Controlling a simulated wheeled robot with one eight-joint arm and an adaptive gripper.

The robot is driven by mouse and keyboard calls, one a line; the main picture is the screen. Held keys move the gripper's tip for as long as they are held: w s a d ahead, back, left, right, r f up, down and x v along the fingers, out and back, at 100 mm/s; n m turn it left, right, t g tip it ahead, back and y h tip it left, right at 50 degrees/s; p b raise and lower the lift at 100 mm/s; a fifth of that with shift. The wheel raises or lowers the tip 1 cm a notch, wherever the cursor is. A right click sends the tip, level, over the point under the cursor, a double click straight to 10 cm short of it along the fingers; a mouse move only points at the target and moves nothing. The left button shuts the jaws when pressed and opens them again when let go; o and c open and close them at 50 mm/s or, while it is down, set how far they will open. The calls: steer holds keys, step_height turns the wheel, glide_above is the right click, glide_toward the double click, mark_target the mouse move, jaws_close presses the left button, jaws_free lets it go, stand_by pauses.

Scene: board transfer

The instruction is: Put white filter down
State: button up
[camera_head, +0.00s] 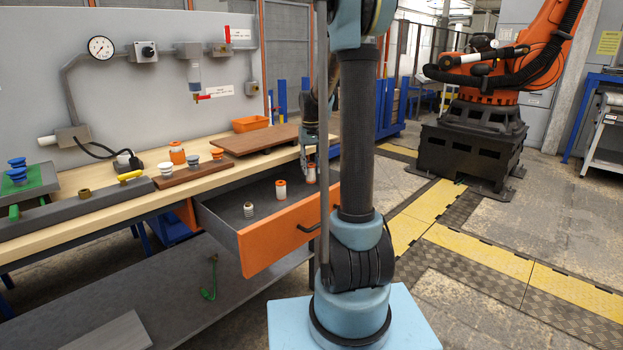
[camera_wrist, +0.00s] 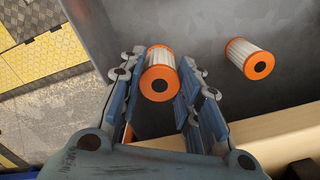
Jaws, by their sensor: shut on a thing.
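My gripper (camera_head: 309,160) is shut on a white pleated filter (camera_wrist: 160,70) with orange end caps, which sits between the two blue fingers in the wrist view. In the head view this filter (camera_head: 311,174) shows partly beside my arm, at the right end of the open drawer (camera_head: 270,243). I cannot tell whether its lower end touches the drawer floor. A second white filter with orange caps (camera_head: 281,190) stands upright on the drawer floor. It also shows in the wrist view (camera_wrist: 249,58), right of the held one and apart from it.
A small grey and white fitting (camera_head: 249,210) stands in the drawer, left of the second filter. Above is the workbench (camera_head: 145,205) with a brown board (camera_head: 240,140) and a strip bearing several fittings (camera_head: 190,173). The drawer floor between the pieces is bare.

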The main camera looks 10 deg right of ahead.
mark_target(311, 176)
steer(key=shift+f, duration=2.15)
steer(key=o, duration=1.1)
steer(key=shift+c, duration=0.2)
step_height(311, 176, up, 12)
steer(key=shift+r, duration=0.1)
